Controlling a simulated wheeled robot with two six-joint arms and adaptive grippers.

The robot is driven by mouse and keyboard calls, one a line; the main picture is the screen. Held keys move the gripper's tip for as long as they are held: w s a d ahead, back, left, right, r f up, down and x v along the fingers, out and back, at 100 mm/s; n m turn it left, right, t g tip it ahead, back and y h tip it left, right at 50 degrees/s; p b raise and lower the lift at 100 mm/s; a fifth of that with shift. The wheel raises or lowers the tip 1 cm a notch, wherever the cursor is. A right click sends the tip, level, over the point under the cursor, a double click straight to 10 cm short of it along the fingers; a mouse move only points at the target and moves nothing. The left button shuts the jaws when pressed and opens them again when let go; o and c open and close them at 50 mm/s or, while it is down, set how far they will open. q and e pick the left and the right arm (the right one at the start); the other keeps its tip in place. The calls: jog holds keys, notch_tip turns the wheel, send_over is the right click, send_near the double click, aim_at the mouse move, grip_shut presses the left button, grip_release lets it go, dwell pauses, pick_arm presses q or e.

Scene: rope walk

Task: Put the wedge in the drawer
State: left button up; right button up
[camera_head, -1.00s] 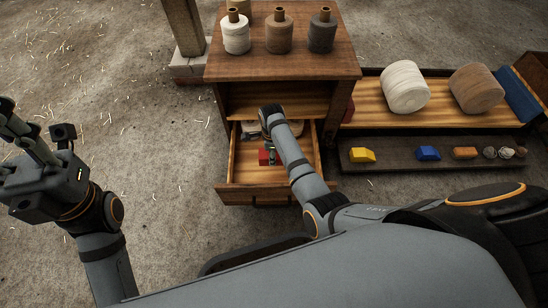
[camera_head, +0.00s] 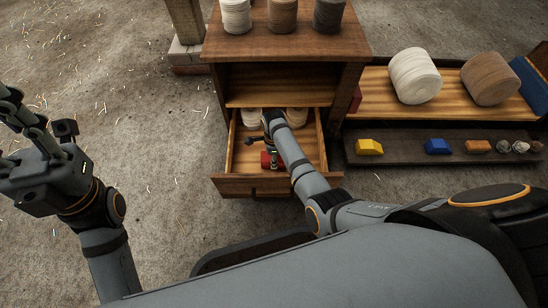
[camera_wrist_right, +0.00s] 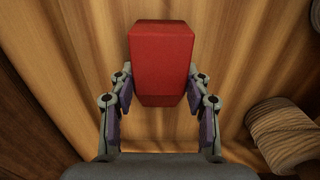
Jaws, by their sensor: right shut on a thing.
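The red wedge (camera_wrist_right: 162,62) is between the two fingers of my right gripper (camera_wrist_right: 162,95), which is shut on it. In the head view the red wedge (camera_head: 266,159) shows inside the open drawer (camera_head: 232,186), partly hidden by my right gripper (camera_head: 270,150). The wood of the drawer lies behind the wedge in the wrist view; I cannot tell whether the wedge touches the floor. My left gripper (camera_head: 15,125) is at the left edge of the head view, empty and apparently open, partly cut off.
Pale twine spools (camera_head: 296,117) lie at the back of the drawer; one (camera_wrist_right: 283,135) is close on the right in the wrist view. The cabinet top (camera_head: 285,45) overhangs behind. A dark rack (camera_head: 400,159) at right holds a yellow block (camera_head: 369,146), a blue block (camera_head: 437,146) and other pieces.

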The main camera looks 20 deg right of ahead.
jog(key=o, duration=1.3)
jog(key=shift+c, duration=0.2)
notch_tip(320, 180, up, 12)
jog(key=p, duration=0.7)
jog(key=shift+p, duration=0.3)
